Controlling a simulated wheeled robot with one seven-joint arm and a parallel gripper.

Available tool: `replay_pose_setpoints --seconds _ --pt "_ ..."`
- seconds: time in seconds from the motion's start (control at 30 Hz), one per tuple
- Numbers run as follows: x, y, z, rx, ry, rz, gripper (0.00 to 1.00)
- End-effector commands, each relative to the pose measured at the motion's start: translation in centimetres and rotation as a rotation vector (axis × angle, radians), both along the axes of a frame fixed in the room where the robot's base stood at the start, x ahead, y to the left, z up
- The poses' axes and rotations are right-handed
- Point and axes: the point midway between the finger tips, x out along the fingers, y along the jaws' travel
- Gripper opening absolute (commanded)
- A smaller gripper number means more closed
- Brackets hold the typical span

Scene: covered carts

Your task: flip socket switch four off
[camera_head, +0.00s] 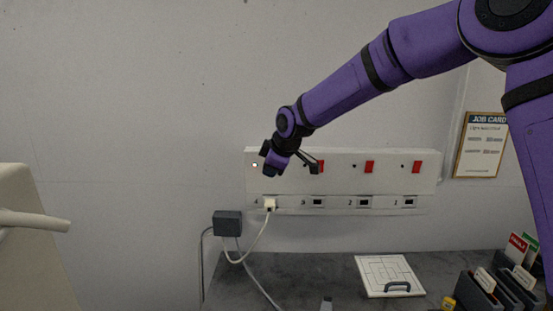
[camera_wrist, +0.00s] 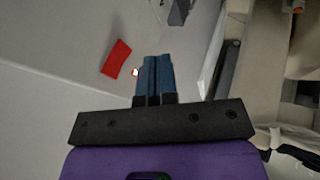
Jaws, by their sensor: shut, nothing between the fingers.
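A white socket panel (camera_head: 340,186) on the wall carries a row of red switches above outlets numbered 4, 3, 2, 1 from left to right. Outlet four holds a white plug (camera_head: 270,203). A small lamp (camera_head: 254,165) glows at the panel's left end. Switch four is hidden behind my gripper (camera_head: 270,171) in the head view. In the wrist view a red switch (camera_wrist: 116,58) sits left of the fingertips, with a lit lamp (camera_wrist: 135,72) between them. My gripper (camera_wrist: 154,62) is shut and empty; I cannot tell whether it touches the panel.
A dark adapter box (camera_head: 227,223) with cables hangs below the panel's left end. The grey worktop (camera_head: 300,272) bears a white board with a handle (camera_head: 389,276) and card holders (camera_head: 497,290). A pale cart cover (camera_head: 25,250) stands at left.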

Motion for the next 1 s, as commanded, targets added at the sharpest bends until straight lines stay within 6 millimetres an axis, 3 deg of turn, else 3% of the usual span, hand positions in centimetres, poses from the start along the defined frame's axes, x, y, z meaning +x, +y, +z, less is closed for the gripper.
replay_pose_setpoints --seconds 0.1,0.3,1.0 --pt "1.9 -0.2 -0.1 0.003 -0.002 -0.004 0.0" --pt "3.4 -0.2 -0.2 0.002 -0.002 -0.002 0.0" --pt "4.2 -0.3 -0.6 0.002 -0.003 -0.003 0.0"
